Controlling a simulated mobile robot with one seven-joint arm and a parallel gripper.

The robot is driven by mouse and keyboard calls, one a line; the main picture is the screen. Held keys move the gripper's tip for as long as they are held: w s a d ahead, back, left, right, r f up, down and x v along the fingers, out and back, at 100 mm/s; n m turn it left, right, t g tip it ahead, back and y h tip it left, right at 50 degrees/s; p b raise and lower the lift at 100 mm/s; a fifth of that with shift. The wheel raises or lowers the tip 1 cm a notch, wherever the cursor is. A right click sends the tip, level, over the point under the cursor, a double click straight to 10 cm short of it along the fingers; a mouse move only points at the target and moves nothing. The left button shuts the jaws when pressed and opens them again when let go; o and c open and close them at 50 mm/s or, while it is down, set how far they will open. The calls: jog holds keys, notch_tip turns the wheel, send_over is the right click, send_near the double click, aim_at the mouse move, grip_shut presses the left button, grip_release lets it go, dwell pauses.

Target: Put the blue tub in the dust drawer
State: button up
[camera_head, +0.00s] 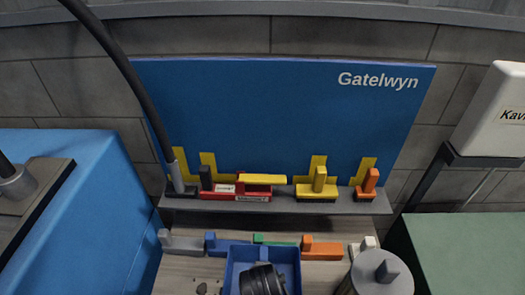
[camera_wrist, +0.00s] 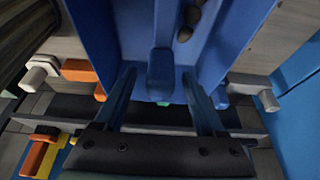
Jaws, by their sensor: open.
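The blue tub (camera_head: 236,262) is an open box at the bottom centre of the head view. It fills the upper middle of the wrist view (camera_wrist: 92,25), with small dark brown lumps (camera_wrist: 187,25) seen against its inside. My gripper (camera_wrist: 159,74) is open in the wrist view, one finger on each side of an upright blue tab (camera_wrist: 160,65) at the tub's end. I cannot tell whether the fingers touch it. A dark ribbed piece (camera_head: 261,281) hides part of the tub in the head view. I cannot make out which thing is the dust drawer.
Behind the tub are grey (camera_head: 182,243), blue (camera_head: 211,241), green (camera_head: 275,239) and orange (camera_head: 322,249) handled pieces. A ledge (camera_head: 220,205) with brushes stands beyond, before a blue board (camera_head: 270,115). A grey lidded canister (camera_head: 382,278) is close right. A dark lump (camera_head: 201,288) lies left.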

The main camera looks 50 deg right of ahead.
jog(key=shift+x, duration=1.15)
grip_shut()
dwell(0.6)
